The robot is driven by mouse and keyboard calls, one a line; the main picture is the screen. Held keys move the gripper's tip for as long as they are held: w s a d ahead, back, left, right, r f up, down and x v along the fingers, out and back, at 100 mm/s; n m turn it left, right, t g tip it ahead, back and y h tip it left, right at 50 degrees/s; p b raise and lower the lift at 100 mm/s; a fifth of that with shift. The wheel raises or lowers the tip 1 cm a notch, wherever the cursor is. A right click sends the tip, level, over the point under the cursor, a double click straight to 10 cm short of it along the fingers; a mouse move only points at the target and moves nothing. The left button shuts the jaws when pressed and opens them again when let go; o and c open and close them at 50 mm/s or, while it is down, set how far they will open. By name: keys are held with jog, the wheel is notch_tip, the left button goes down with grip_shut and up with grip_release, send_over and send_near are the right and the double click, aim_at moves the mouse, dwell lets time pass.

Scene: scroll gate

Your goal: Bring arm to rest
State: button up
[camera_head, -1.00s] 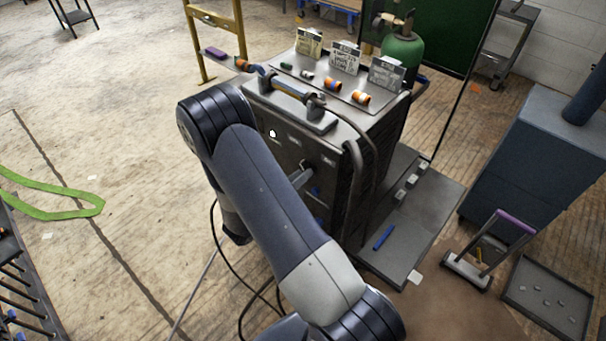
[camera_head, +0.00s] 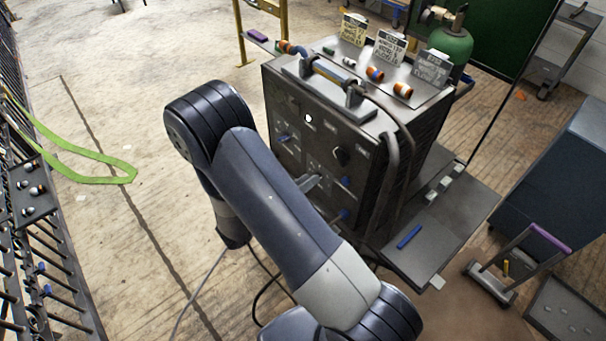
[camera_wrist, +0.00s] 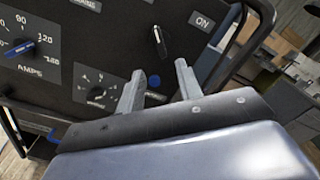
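My gripper (camera_wrist: 158,88) shows in the wrist view with its two grey fingers apart and nothing between them. It faces the front panel of a dark machine with dials and switches (camera_wrist: 95,50). In the head view my arm folds in front of this machine (camera_head: 385,185), and one gripper finger (camera_head: 308,183) shows beside the arm near the panel. Whether the fingers touch the panel cannot be told. Blue knobs and an "AMPS" dial (camera_wrist: 25,48) are on the panel, with an "ON" switch (camera_wrist: 159,42) at upper right.
A grey platform (camera_head: 425,255) holds a blue stick (camera_head: 409,237). A blue cabinet (camera_head: 560,175) stands right. Floor between is open.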

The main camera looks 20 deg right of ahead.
aim_at(337, 160)
jog(key=shift+d, duration=0.15)
jog(key=p+x, duration=0.2)
jog(key=x, duration=0.8)
jog(key=shift+w+d, duration=0.15)
jog(key=shift+d, duration=0.15)
jog(key=shift+a, duration=0.1)
